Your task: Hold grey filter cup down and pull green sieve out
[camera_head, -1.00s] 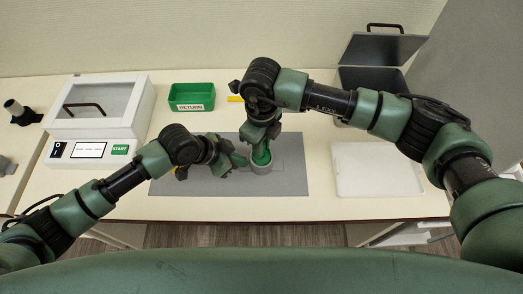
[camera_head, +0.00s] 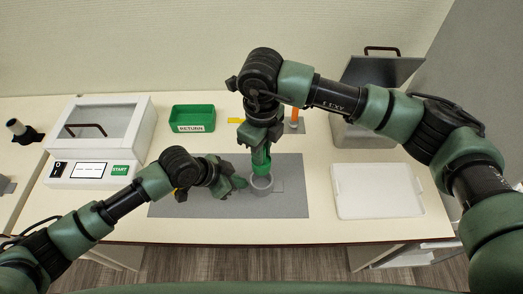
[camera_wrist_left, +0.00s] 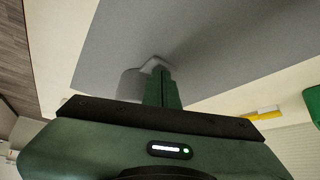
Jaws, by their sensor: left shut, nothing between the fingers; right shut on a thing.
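The grey filter cup (camera_head: 262,185) stands on the grey mat, its round rim showing. My right gripper (camera_head: 261,148) is shut on the green sieve (camera_head: 262,163), above the back of the cup. The sieve's lower end overlaps the cup's far rim, and I cannot tell whether it is clear of it. My left gripper (camera_head: 238,183) is shut and empty, its tips at the cup's left side. In the left wrist view the grey cup (camera_wrist_left: 131,84) shows beside the left fingers (camera_wrist_left: 162,88); contact is unclear.
The grey mat (camera_head: 190,207) lies at the counter's front. A green RETURN bin (camera_head: 193,113) and a white machine (camera_head: 97,140) stand left. A white tray (camera_head: 377,190) and a grey lidded box (camera_head: 362,134) are at right. An orange-topped item (camera_head: 294,118) stands behind my right gripper.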

